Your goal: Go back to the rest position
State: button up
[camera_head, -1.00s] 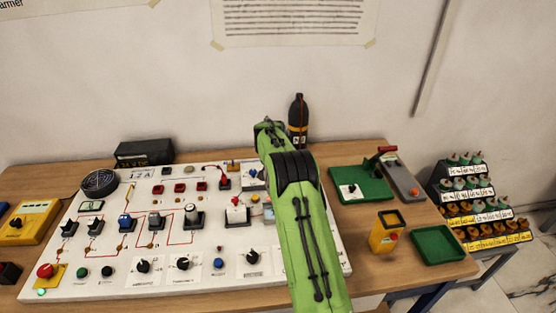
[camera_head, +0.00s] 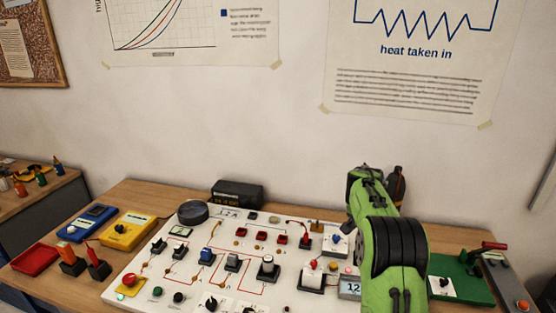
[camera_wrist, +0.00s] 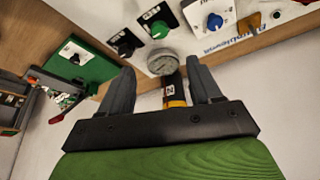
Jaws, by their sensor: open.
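My gripper (camera_wrist: 162,92) is open in the wrist view, with its two dark fingers spread apart. Between and beyond them shows a dark cylinder (camera_wrist: 173,88) with an orange band, with a round dial (camera_wrist: 161,63) at its far end. I cannot tell how far it is from the fingers, but nothing appears clamped. In the head view my green arm reaches up over the right part of the white board (camera_head: 130,287), and my fingers are hidden. A dark bottle (camera_head: 399,185) stands behind the arm, mostly covered by it.
The board carries several switches and knobs. A black box (camera_head: 237,193) stands behind it. A yellow meter (camera_head: 127,231), blue meter (camera_head: 87,222) and red tray (camera_head: 35,260) lie to the left.

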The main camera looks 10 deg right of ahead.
jog(key=s+a+r+n+t+y, duration=0.15)
jog(key=s+a+r+n, duration=0.35)
jog(key=s+a+r, duration=1.1)
jog(key=s+a+f+n+y, duration=0.1)
jog(key=s+a+f+n, duration=0.1)
jog(key=s, duration=0.8)
jog(key=s+a+f+n+t+y, duration=0.1)
jog(key=s+a+f, duration=0.4)
jog(key=s, duration=0.5)
jog(key=shift+a+n, duration=0.15)
jog(key=shift+n, duration=0.75)
jog(key=shift+r, duration=0.1)
